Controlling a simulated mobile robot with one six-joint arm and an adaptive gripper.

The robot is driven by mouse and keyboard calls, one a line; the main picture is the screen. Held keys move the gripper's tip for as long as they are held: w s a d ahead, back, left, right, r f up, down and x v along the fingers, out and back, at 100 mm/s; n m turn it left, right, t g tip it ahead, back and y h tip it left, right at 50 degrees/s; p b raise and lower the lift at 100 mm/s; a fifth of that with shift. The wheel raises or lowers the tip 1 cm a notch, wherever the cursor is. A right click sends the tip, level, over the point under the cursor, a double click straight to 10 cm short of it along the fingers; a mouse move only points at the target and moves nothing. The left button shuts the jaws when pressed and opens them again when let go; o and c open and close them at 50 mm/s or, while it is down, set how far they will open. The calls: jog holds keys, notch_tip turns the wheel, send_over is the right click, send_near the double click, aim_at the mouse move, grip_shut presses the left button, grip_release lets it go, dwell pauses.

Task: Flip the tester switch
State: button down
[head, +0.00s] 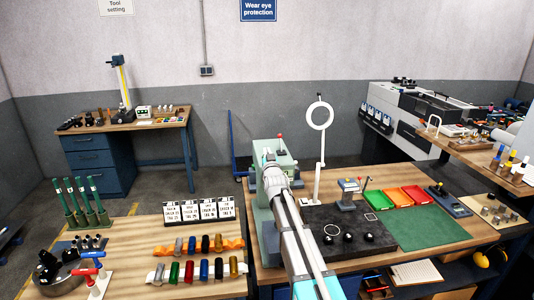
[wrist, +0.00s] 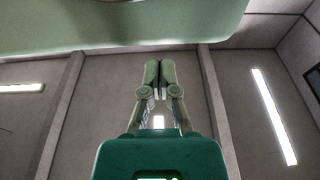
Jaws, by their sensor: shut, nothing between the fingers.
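A pale green bench machine (head: 284,158) with a red knob on top stands at the left end of the right workbench; it may be the tester. My arm crosses in front of it and hides part of it. I cannot make out which part is the tester switch. In the wrist view my gripper (wrist: 160,70) is shut and empty, its fingers together. A large pale green surface (wrist: 100,25) spans the top of that view, apart from the fingertips in the picture.
A black plate with dark balls (head: 348,237), red, orange and green trays (head: 414,194) and a green mat (head: 430,228) lie to the right. Coloured cylinders (head: 200,271) line the left bench (head: 130,235).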

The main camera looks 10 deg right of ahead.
jog(key=s+f+b, duration=0.4)
jog(key=s, duration=0.5)
jog(key=shift+f+b, duration=0.2)
jog(key=shift+b, duration=0.2)
jog(key=s+f+g+b, duration=0.1)
jog(key=s+f+g, duration=0.2)
jog(key=f, duration=0.3)
jog(key=s+f+g, duration=0.4)
jog(key=s+f, duration=0.1)
jog(key=f, duration=0.1)
jog(key=s+f+g+b, duration=0.1)
jog(key=s+f+g, duration=0.2)
jog(key=f, duration=0.3)
jog(key=shift+s+f+b, duration=0.3)
jog(key=shift+s+b, duration=0.05)
jog(key=shift+s, duration=0.5)
jog(key=s+f+g+b, duration=0.1)
jog(key=s+f+g, duration=0.3)
jog(key=s, duration=0.7)
jog(key=s+f+g+b, duration=0.1)
jog(key=s+f+g, duration=0.3)
jog(key=s, duration=0.7)
jog(key=shift+d+f+g, duration=0.25)
jog(key=shift+f+g, duration=0.15)
jog(key=shift+g, duration=0.8)
